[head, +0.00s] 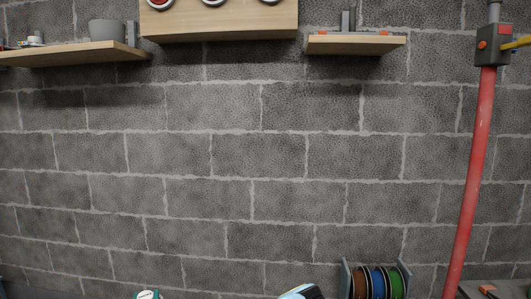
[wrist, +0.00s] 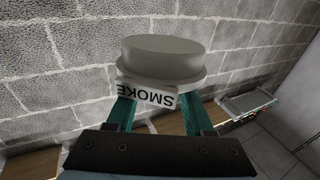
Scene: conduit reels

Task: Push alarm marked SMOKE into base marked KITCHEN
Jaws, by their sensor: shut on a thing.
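The alarm marked SMOKE (wrist: 165,55) is a round, pale grey disc with a stepped body, seen close up in the wrist view. Its white label reads SMOKE upside down. My gripper (wrist: 157,104) has two teal fingers on either side of the alarm and is shut on it. The alarm is held up off any surface, in front of the block wall. No base marked KITCHEN can be read in either view. The head view does not clearly show my gripper or the alarm.
A wooden board (head: 225,28) with several round red or white fittings is cut off at the top. A left shelf (head: 75,55) holds a grey pot (head: 107,33). A small shelf (head: 355,46), a red conduit (head: 475,170) and cable reels (head: 376,282) are right. The middle wall is bare.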

